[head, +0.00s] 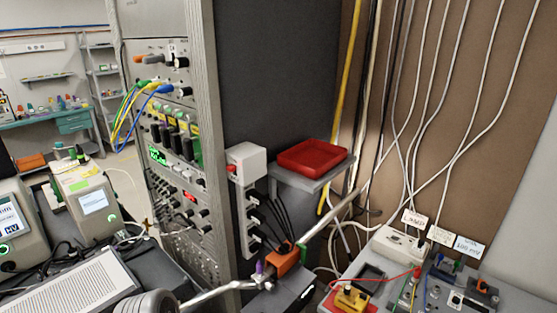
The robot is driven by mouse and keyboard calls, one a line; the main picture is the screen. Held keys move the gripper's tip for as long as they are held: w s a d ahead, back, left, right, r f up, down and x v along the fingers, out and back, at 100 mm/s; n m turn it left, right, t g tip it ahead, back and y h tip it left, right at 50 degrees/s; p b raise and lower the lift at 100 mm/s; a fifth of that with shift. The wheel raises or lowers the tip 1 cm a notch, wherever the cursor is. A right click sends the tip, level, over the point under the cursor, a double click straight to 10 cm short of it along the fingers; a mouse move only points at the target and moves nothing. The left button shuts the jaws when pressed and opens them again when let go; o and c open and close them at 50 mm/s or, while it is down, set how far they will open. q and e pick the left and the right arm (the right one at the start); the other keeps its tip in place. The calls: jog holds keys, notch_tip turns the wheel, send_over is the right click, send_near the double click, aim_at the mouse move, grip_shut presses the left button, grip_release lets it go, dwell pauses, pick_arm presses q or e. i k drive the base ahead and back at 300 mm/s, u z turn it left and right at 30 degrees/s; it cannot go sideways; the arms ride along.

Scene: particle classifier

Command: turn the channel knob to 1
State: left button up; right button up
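A tall grey electronics rack (211,160) stands left of the middle in the head view. Its front faces left and is seen at a steep angle. Neither of my grippers shows in this view.
Green, yellow and blue cables (128,108) hang from the rack front. A white box (247,163) and a shelf with a red tray (312,155) are right of the rack. A metal pipe (215,292) with an orange block (288,262) crosses the foreground. Instruments (88,205) stand left.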

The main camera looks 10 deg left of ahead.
aim_at(189, 214)
jog(key=u, duration=0.6)
jog(key=k, duration=0.1)
jog(key=u, duration=0.3)
